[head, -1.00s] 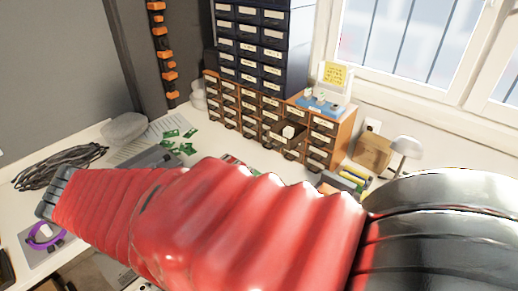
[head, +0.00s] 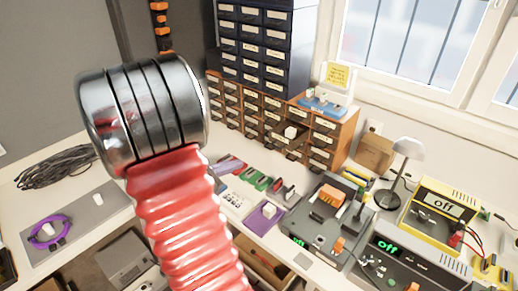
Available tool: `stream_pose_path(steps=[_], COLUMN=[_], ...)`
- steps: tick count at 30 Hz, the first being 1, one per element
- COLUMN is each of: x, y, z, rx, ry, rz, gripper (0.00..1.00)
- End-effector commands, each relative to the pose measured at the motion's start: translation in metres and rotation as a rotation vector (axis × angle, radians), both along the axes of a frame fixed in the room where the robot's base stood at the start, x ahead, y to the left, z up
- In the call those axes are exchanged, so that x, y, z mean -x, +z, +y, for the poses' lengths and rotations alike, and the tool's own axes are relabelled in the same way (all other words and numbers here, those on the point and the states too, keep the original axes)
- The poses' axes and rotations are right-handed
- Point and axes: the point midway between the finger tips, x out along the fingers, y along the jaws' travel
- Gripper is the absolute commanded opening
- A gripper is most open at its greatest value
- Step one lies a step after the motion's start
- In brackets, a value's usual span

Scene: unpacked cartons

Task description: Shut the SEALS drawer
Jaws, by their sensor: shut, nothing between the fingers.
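A wooden cabinet of small labelled drawers (head: 346,132) stands at the back of the bench, under the window. One drawer (head: 288,142) in its right half is pulled out, and a small white block (head: 290,132) shows in it. The labels are too small to read, so I cannot tell from the lettering which one says SEALS. The other visible drawer fronts look flush. My red bellows arm and its metal joint fill the left middle of the view. My gripper is not in view.
A box with a yellow note (head: 338,74) sits on top. Grey equipment (head: 335,215), a lamp (head: 408,150) and a yellow meter (head: 440,208) crowd the right. Coiled cable (head: 58,167) lies left.

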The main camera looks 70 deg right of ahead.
Motion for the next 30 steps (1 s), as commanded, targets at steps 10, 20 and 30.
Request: stream_pose_path(steps=[10, 20, 30], x=[0.012, 0.012, 0.019], y=[-0.035, -0.037, -0.04], z=[-0.053, -0.055, -0.071], rx=[0.004, 0.004, 0.005], ry=[0.115, 0.123, 0.119], rz=[0.251, 0.262, 0.261], gripper=[0.0, 0.0, 0.0])
